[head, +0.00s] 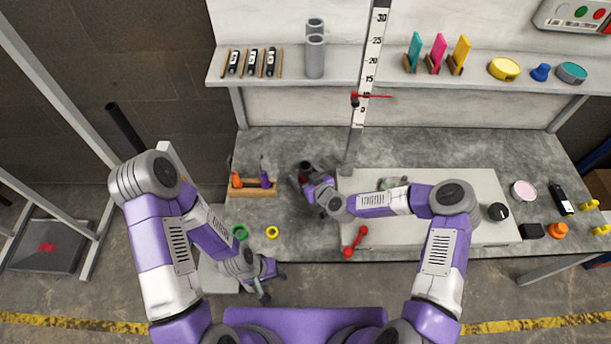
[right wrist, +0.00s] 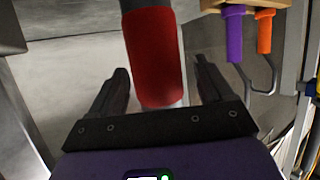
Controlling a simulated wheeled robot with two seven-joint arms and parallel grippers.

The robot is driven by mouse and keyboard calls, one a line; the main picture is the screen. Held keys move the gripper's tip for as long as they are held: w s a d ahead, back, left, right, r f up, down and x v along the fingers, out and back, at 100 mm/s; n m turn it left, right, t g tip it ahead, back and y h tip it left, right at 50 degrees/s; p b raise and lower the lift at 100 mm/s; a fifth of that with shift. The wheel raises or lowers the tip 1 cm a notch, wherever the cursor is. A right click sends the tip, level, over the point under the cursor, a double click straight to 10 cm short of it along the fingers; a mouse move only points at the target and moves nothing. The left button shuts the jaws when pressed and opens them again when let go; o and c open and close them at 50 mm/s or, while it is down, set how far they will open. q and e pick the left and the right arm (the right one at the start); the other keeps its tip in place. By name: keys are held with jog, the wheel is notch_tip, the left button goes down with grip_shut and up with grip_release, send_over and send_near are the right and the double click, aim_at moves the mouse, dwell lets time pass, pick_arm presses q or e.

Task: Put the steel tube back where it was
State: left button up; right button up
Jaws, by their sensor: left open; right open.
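My right gripper (head: 301,177) is open over the bench, left of the pale board. In the right wrist view its two fingers (right wrist: 162,75) stand on either side of a cylinder with a red band (right wrist: 153,50). The cylinder is dark above the band and pale below it; I cannot tell whether the fingers touch it. In the head view my gripper mostly hides it. Two grey open-topped tubes (head: 314,58) stand on the shelf; I cannot tell which thing is the steel tube. My left gripper (head: 275,287) is open and empty, low in front of the bench.
A wooden rack (head: 251,191) with orange- and purple-handled hooks is left of my right gripper. An upright ruler (head: 368,75) rises behind the pale board (head: 485,185). Green (head: 240,233) and yellow (head: 272,232) rings and a red dumbbell-shaped piece (head: 355,241) lie near the front edge.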

jog(key=shift+r, duration=0.2)
jog(key=p+v, duration=0.3)
jog(key=v, duration=0.9)
